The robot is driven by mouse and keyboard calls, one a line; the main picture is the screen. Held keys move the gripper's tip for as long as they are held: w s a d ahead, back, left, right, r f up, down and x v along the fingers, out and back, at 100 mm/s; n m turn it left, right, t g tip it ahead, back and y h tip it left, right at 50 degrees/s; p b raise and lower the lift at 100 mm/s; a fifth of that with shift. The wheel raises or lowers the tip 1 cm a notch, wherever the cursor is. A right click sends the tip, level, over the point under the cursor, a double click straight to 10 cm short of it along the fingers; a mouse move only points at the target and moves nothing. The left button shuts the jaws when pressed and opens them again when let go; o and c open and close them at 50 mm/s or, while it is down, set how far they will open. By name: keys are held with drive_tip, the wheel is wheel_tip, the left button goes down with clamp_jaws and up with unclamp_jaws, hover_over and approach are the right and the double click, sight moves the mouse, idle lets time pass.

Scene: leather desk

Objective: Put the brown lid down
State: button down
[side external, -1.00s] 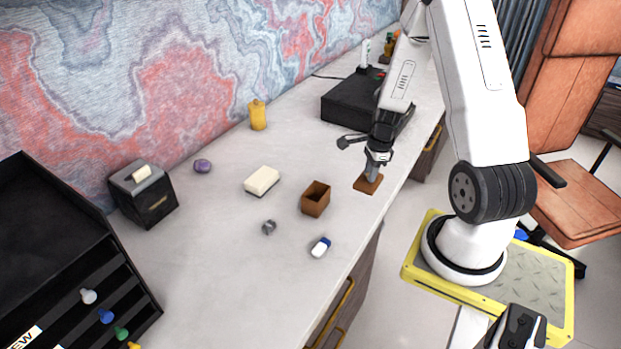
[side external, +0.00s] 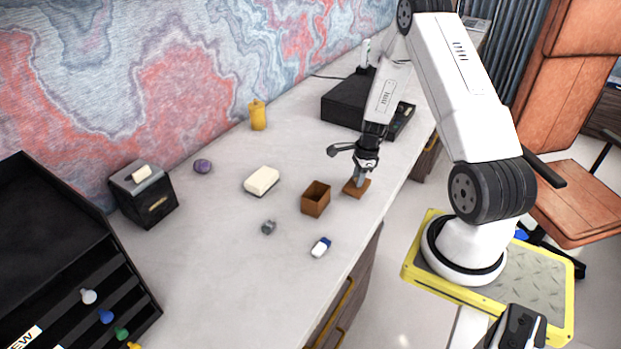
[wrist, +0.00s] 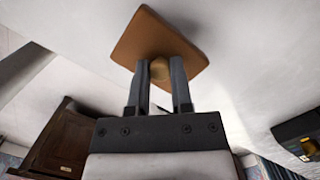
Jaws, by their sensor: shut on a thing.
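The brown lid (side external: 352,191) is a flat square plate in the side view, just right of the open brown box (side external: 316,201). My gripper (side external: 361,181) points down and is shut on the lid's knob from above. The lid is at or very close to the desk top; I cannot tell whether it touches. In the wrist view, the two fingers of my gripper (wrist: 158,66) pinch the round knob, and the lid (wrist: 150,32) spreads out beyond the fingertips. The box is open at the top and stands apart from the lid.
A white block (side external: 262,181), a small grey piece (side external: 268,227) and a blue-white eraser (side external: 320,247) lie around the box. A black case (side external: 345,104) stands behind my gripper. The desk's front edge is close on the right.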

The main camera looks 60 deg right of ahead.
drive_tip(key=shift+w+d+f, duration=0.1)
drive_tip(key=shift+w+f, duration=0.05)
drive_tip(key=shift+f, duration=1.5)
drive_tip(key=shift+f, duration=0.15)
drive_tip(key=c, duration=0.5)
unclamp_jaws()
drive_tip(key=shift+s+d+r, duration=0.2)
drive_tip(key=shift+r, duration=1.85)
drive_tip(key=shift+s+d+r, duration=0.2)
drive_tip(key=shift+s+r, duration=0.05)
drive_tip(key=shift+r, duration=1.75)
drive_tip(key=shift+s+d+r, duration=0.2)
drive_tip(key=shift+r, duration=1.85)
